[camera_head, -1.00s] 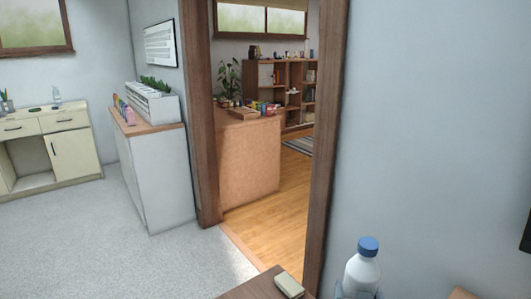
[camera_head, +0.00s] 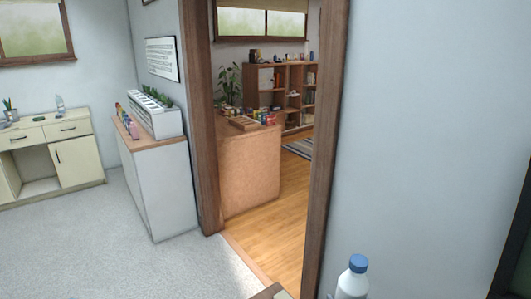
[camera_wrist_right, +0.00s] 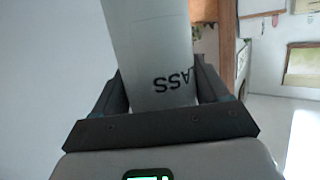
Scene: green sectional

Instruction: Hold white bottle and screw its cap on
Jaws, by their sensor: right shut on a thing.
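The white bottle (camera_head: 350,286) shows at the bottom edge of the head view, upright, with a blue cap (camera_head: 358,263) on its top. Its lower part is cut off by the frame. In the right wrist view, my right gripper (camera_wrist_right: 157,90) is shut on the pale bottle body (camera_wrist_right: 150,45), which carries dark upside-down letters. The cap is not in the wrist view, and I cannot tell how tightly it sits. My left gripper is not in view.
A doorway with a brown frame (camera_head: 202,120) opens onto a wooden floor (camera_head: 265,240). A white cabinet (camera_head: 165,185) and a cream desk (camera_head: 78,160) stand left. A brown surface edge (camera_head: 270,292) is low near the bottle. A plain wall (camera_head: 425,130) fills the right.

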